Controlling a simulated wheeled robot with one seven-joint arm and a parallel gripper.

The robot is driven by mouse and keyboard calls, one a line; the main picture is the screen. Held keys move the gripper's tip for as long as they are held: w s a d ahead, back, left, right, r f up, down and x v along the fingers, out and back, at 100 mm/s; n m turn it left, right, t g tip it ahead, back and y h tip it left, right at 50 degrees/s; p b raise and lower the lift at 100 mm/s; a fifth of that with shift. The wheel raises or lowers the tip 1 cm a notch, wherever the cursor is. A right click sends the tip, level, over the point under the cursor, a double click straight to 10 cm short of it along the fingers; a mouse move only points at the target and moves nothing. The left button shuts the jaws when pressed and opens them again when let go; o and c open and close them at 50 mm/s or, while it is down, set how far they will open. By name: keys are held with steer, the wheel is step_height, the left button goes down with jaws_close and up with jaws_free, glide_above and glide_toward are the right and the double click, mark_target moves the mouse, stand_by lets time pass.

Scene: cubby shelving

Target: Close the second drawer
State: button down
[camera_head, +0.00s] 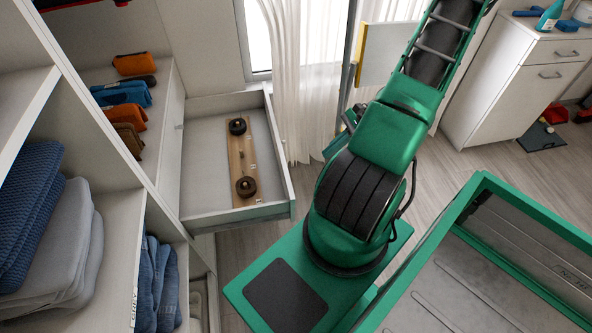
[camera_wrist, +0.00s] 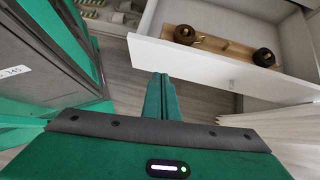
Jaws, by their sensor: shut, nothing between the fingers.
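The open drawer (camera_head: 205,150) is white and sticks out of the cubby shelving towards the right in the head view. Its front panel (camera_head: 283,160) is at its right end. In the head view my arm hides the fingers.
A white curtain (camera_head: 300,80) hangs behind the drawer. A white cabinet (camera_head: 515,85) stands at the far right.

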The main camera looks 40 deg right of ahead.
steer(key=w+a+f+m+t, duration=0.1)
steer(key=w+a+f, duration=0.5)
steer(key=a+f, duration=0.2)
steer(key=shift+a+f, duration=0.15)
steer(key=shift+a, duration=0.6)
steer(key=shift+w+a, duration=0.1)
steer(key=shift+w, duration=0.05)
